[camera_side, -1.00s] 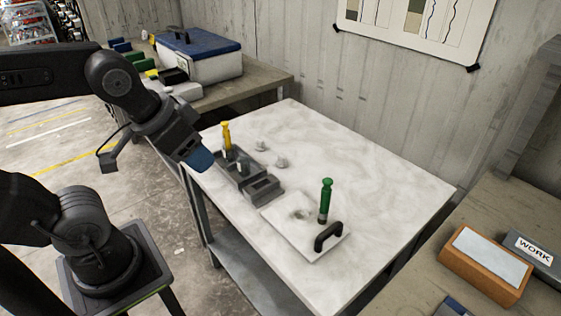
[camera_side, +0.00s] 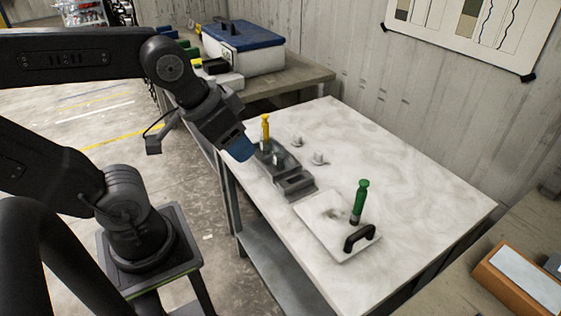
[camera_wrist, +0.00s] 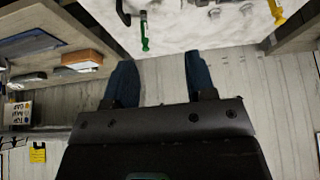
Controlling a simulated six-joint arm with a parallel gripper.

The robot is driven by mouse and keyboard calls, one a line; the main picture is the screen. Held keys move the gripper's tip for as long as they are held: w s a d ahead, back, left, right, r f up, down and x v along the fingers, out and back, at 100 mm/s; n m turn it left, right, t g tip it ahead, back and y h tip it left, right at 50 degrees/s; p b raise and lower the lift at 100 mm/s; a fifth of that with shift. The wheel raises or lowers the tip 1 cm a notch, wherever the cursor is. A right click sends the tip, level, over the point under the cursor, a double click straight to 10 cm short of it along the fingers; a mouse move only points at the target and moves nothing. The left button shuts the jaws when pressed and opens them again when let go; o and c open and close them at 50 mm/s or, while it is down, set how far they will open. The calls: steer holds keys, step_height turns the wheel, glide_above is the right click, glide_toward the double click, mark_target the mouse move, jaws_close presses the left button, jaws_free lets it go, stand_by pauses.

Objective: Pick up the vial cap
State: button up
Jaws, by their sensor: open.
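Two small pale grey pieces, likely caps, stand on the white marbled tabletop (camera_side: 400,190): one farther back (camera_side: 297,141) and one nearer (camera_side: 318,158). I cannot tell which is the vial cap. They also show at the top edge of the wrist view, as one piece (camera_wrist: 215,12) and another (camera_wrist: 246,8). My gripper (camera_side: 240,150) is above the table's left edge, left of both pieces and apart from them. In the wrist view, its two blue fingers (camera_wrist: 160,75) are spread with nothing between them.
A dark grey rack (camera_side: 294,184) lies near the gripper, with a yellow-handled tool (camera_side: 265,128) upright at its far end. The right-hand tabletop is clear.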

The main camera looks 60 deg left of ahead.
steer(key=shift+c, duration=0.4)
steer(key=n+g+y, duration=0.1)
steer(key=n+g, duration=0.5)
steer(key=n, duration=1.2)
glide_above(319, 152)
steer(key=d, duration=0.1)
step_height(319, 152, down, 22)
steer(key=shift+s+f, duration=0.1)
steer(key=shift+f, duration=0.1)
steer(key=shift+a+f, duration=0.2)
steer(key=shift+f, duration=0.85)
steer(key=shift+a+f, duration=0.15)
steer(key=shift+f, duration=0.85)
steer(key=shift+a+f, duration=0.2)
steer(key=shift+f, duration=0.85)
jaws_close()
